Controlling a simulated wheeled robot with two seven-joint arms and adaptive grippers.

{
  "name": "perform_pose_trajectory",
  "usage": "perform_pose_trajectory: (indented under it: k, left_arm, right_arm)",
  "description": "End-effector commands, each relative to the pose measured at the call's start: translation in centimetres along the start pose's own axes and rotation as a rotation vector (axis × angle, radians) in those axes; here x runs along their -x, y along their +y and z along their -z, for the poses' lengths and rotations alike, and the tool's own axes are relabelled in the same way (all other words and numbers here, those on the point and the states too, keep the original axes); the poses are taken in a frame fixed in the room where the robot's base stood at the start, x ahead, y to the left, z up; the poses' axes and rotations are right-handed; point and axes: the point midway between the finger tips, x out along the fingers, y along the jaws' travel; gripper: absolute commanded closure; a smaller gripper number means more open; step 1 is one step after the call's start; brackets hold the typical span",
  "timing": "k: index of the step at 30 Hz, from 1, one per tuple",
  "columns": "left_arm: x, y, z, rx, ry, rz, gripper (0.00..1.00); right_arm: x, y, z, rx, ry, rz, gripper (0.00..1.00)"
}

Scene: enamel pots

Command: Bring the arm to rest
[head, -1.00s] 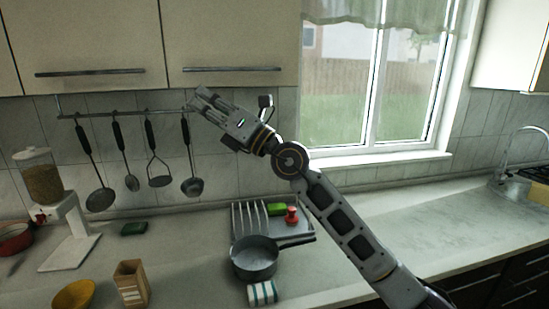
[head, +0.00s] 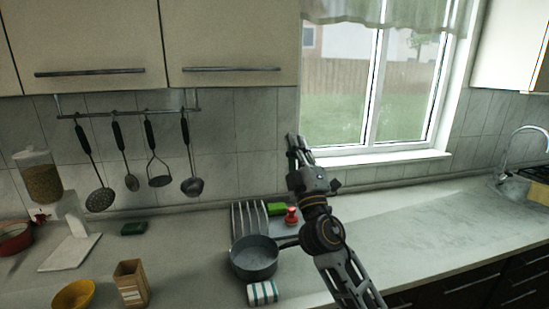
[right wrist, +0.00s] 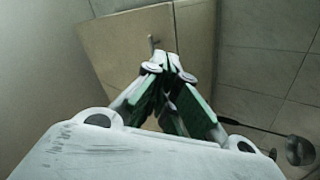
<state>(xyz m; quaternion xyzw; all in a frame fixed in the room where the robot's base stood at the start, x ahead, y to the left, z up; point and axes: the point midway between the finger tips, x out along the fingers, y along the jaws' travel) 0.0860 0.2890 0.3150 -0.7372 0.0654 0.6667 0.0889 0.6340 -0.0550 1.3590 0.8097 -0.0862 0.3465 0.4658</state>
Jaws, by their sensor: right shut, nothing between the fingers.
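My right arm comes in from the lower right in the head view. Its gripper (head: 294,143) points up in front of the tiled wall, at the left edge of the window. The gripper is shut and empty. In the right wrist view its closed fingers (right wrist: 170,65) show against a cabinet door and wall tiles. My left gripper is not in view.
Utensils (head: 158,178) hang on the wall. The counter at right (head: 420,215) is clear.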

Motion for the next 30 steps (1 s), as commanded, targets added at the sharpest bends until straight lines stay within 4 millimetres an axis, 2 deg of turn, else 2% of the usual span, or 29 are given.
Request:
perform_pose_trajectory:
  k: [1,6,11,15,21,30]
  left_arm:
    - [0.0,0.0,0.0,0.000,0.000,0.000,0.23]
    - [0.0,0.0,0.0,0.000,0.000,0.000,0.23]
    - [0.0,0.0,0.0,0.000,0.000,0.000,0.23]
    - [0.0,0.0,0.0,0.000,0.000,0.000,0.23]
    - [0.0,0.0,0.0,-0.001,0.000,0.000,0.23]
    - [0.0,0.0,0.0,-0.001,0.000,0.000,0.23]
  right_arm:
    - [0.9,-0.5,-1.4,-0.029,-0.049,0.013,1.00]
    - [4.0,-2.0,-6.1,-0.127,-0.217,0.060,1.00]
    - [7.7,-3.8,-10.2,-0.211,-0.376,0.113,1.00]
    - [11.3,-5.5,-13.3,-0.279,-0.515,0.165,1.00]
    - [17.3,-7.9,-17.1,-0.367,-0.714,0.250,1.00]
    - [27.4,-11.2,-20.6,-0.481,-1.003,0.399,1.00]
